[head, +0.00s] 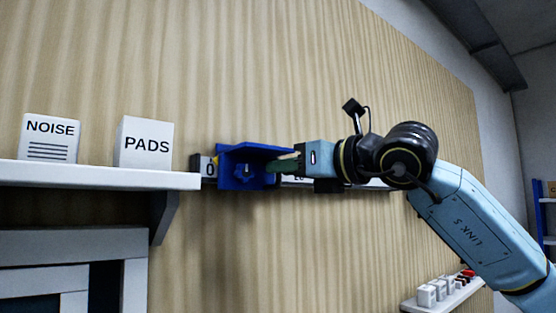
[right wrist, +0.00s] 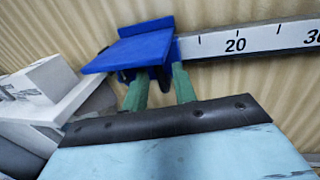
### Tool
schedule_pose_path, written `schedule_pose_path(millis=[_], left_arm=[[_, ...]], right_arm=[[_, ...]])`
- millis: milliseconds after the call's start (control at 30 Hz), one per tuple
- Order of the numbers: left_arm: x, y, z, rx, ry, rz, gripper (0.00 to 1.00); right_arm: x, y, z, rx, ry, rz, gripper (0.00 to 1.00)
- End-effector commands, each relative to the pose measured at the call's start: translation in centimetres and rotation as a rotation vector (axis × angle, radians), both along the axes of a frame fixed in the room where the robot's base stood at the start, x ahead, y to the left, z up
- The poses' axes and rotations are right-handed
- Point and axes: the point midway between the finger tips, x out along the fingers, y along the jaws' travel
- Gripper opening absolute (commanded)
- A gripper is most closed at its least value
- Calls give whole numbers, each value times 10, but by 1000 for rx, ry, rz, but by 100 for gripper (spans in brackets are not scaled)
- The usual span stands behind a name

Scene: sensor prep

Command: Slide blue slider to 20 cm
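The blue slider (head: 236,179) sits on a white ruler rail on the wall, next to the "0" end block (head: 207,168). In the right wrist view the blue slider (right wrist: 140,52) is left of the 20 mark on the white rail (right wrist: 262,38). My right gripper (head: 285,165) reaches in from the right, its green fingers at the slider. In the right wrist view the fingers of this gripper (right wrist: 160,85) are apart, with blue slider material between their tips. Whether they press on it is unclear. My left gripper is out of view.
A white shelf (head: 90,176) left of the rail holds a NOISE box (head: 50,138) and a PADS box (head: 146,143). A lower shelf (head: 442,298) at bottom right carries small white items. The rail right of the slider looks clear in the right wrist view.

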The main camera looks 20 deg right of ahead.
Motion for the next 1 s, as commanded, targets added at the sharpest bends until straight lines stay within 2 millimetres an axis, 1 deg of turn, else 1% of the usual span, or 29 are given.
schedule_pose_path(millis=[33, 100, 200, 533, 733, 767, 1000], left_arm=[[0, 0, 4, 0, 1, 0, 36], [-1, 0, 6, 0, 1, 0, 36], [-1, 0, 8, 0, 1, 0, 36], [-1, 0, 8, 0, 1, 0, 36], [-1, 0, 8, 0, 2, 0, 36], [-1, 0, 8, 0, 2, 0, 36], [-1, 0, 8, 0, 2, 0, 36]], right_arm=[[6, 4, 1, 1, 3, 2, 28], [13, 8, 1, 1, 2, 1, 28], [18, 11, 0, 0, 1, 1, 28], [21, 13, -1, 1, 1, 1, 28], [20, 13, -1, 1, 1, 1, 1], [20, 13, -1, 0, 0, 1, 0], [20, 13, 0, 0, 0, 1, 0]])
